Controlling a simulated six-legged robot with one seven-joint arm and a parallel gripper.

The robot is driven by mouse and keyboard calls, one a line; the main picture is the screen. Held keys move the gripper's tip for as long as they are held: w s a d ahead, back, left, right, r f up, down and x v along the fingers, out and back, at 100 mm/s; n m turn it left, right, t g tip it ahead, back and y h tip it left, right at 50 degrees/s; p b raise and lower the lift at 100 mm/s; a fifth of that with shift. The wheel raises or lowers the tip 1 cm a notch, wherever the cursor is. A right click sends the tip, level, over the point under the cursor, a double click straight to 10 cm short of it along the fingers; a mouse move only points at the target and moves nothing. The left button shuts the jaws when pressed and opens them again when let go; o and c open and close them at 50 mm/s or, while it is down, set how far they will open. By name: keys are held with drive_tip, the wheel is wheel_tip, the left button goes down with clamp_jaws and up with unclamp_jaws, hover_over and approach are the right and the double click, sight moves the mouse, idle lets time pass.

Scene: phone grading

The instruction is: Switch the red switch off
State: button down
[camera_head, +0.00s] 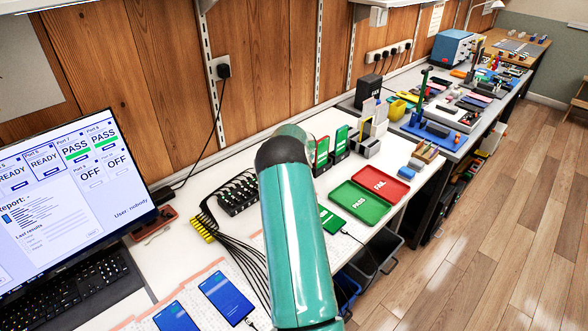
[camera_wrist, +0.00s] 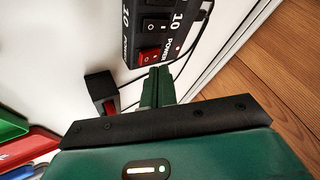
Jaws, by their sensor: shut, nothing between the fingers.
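The red switch (camera_wrist: 149,56) shows in the wrist view, set in a dark panel (camera_wrist: 136,12) with white "POWER" lettering. A black rocker switch (camera_wrist: 157,26) sits just above it in the picture. My gripper (camera_wrist: 157,72) is shut and empty, its fingertips just below the red switch in the wrist view. I cannot tell whether they touch it, nor which way the rocker is tipped. In the head view my teal arm reaches away over the bench, and I cannot make out the red switch or my fingertips there.
A black block with a red face (camera_wrist: 106,104) stands left of my fingers in the wrist view. The head view shows a green PASS tray (camera_head: 358,204), a red FAIL tray (camera_head: 381,185), a monitor (camera_head: 70,185), and cables (camera_head: 236,255). Wooden floor lies beyond the bench edge.

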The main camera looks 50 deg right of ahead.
drive_tip(key=shift+f, duration=0.1)
drive_tip(key=shift+f, duration=0.35)
drive_tip(key=shift+s+f, duration=0.1)
drive_tip(key=shift+f, duration=0.2)
idle(0.7)
drive_tip(key=shift+r, duration=0.8)
drive_tip(key=shift+w+r, duration=0.25)
drive_tip(key=shift+r, duration=1)
drive_tip(key=shift+w+r, duration=0.2)
drive_tip(key=shift+r, duration=1)
